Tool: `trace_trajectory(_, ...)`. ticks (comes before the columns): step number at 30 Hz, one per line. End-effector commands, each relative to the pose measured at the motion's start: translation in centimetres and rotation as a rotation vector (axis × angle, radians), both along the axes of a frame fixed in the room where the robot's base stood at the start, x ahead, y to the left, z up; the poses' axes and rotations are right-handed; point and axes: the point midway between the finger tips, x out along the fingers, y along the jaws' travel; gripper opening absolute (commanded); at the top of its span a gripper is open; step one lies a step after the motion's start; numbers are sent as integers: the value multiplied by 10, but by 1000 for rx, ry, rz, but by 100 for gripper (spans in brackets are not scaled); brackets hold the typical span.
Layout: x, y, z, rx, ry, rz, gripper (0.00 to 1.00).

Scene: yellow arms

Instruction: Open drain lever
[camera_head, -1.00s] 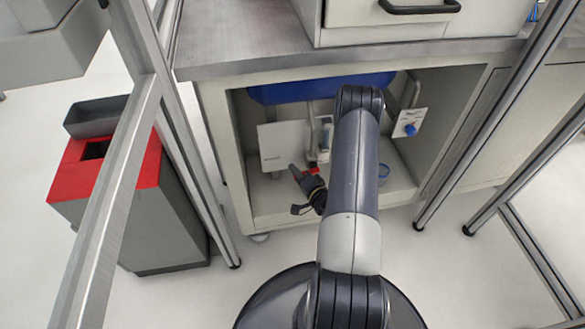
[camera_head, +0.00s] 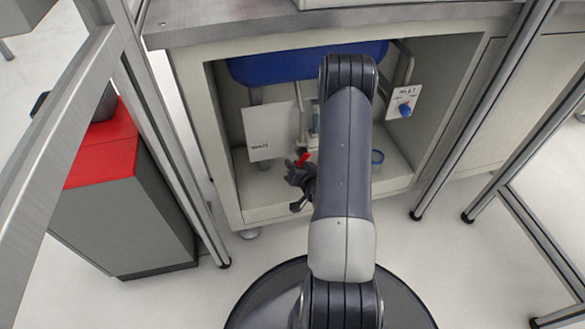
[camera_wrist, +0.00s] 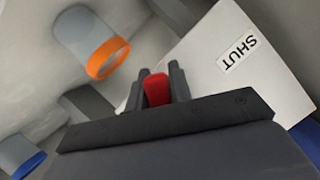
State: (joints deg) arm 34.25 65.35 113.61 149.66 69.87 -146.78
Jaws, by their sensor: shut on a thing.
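The red lever (camera_wrist: 157,90) sits between the two dark fingers of my gripper (camera_wrist: 160,84) in the wrist view. My gripper is shut on it. In the head view my gripper (camera_head: 299,172) is low inside the open cabinet, with a bit of the red lever (camera_head: 303,159) showing at its tip. Most of the lever and its mount are hidden by my fingers and wrist. A white panel labelled SHUT (camera_wrist: 262,70) is right beside the fingers in the wrist view. A white panel (camera_head: 270,132) also stands left of my arm in the head view.
A blue basin (camera_head: 260,69) hangs under the cabinet top. A white card with a blue knob (camera_head: 405,107) is at the right. An orange-rimmed cylinder (camera_wrist: 90,40) is near the gripper. A red-topped bin (camera_head: 105,155) and metal frame posts flank the cabinet.

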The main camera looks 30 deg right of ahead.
Motion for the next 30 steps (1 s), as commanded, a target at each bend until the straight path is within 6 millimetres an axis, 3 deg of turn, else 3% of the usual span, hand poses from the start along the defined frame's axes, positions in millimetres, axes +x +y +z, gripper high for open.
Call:
trace_trajectory(16,0,-1,-1,-20,7,-2,0)
trace_trajectory(17,0,-1,-1,-20,7,-2,22)
trace_trajectory(18,0,-1,-1,-20,7,-2,26)
trace_trajectory(24,0,-1,-1,-20,6,-1,42)
trace_trajectory(30,0,-1,0,-20,6,-1,42)
